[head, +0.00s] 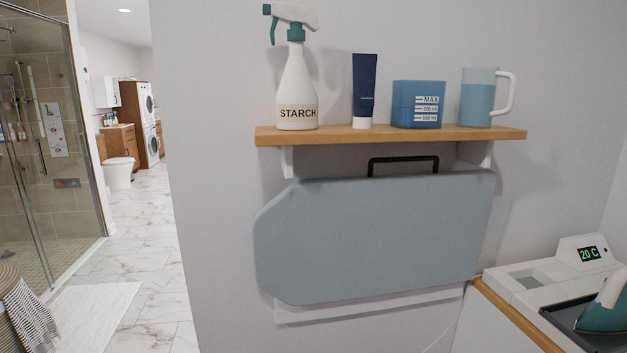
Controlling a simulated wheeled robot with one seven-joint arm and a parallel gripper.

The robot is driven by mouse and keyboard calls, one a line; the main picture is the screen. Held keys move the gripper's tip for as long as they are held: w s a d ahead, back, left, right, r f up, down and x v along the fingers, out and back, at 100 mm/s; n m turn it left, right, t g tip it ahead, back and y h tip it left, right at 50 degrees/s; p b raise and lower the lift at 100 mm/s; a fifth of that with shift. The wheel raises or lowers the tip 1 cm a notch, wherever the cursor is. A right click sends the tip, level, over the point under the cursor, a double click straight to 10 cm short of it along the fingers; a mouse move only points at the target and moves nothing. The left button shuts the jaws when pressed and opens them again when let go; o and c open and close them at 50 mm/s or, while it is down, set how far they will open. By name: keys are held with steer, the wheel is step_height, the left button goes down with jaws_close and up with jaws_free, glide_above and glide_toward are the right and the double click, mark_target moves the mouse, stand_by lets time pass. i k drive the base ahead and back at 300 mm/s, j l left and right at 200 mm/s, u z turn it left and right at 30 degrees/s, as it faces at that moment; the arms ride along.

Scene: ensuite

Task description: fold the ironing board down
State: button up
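The ironing board (375,238) is a grey-blue padded panel in the head view. It stands upright, folded up close to the wall, with its face toward me. A black handle (403,160) rises from its top edge, just under the wooden shelf. A white wall mount (365,306) shows below the board's lower edge. The hinge behind the board is hidden. My gripper is not in view.
A wooden shelf (390,135) above holds a starch spray bottle (297,90), a dark blue tube (364,88), a blue measuring container (417,104) and a jug (480,97). At lower right are an iron (606,306) and its station (540,284). Floor is open left.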

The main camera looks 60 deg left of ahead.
mark_target(319, 240)
steer(key=u, duration=2.05)
steer(key=j+u, duration=0.1)
steer(key=k+j+z, duration=0.25)
steer(key=i, duration=0.05)
